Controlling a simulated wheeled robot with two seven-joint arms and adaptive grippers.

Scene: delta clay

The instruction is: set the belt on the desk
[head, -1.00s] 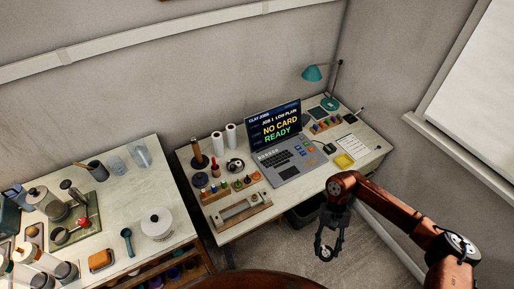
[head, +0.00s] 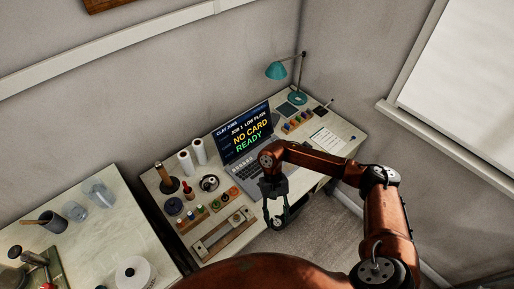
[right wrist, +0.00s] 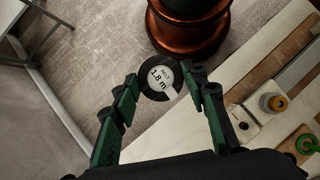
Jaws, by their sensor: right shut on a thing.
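The belt is a small dark roll with a white round label reading "1.8 m" (right wrist: 161,79) in the right wrist view. My right gripper (right wrist: 160,84) is shut on it, with one finger on each side. In the head view the right gripper (head: 277,214) hangs at the front edge of the desk, in front of the laptop, with the belt (head: 277,224) at its tips. The desk (head: 349,139) has a pale top and stands against the back wall. My left gripper is not in view.
An open laptop (head: 244,141) stands mid-desk. A wooden holder (head: 222,236) lies at the front left, with small coloured pieces behind it. White rolls (head: 199,152), a teal lamp (head: 276,70) and a sheet of paper (head: 327,140) also stand or lie there. Another table (head: 95,235) is at left.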

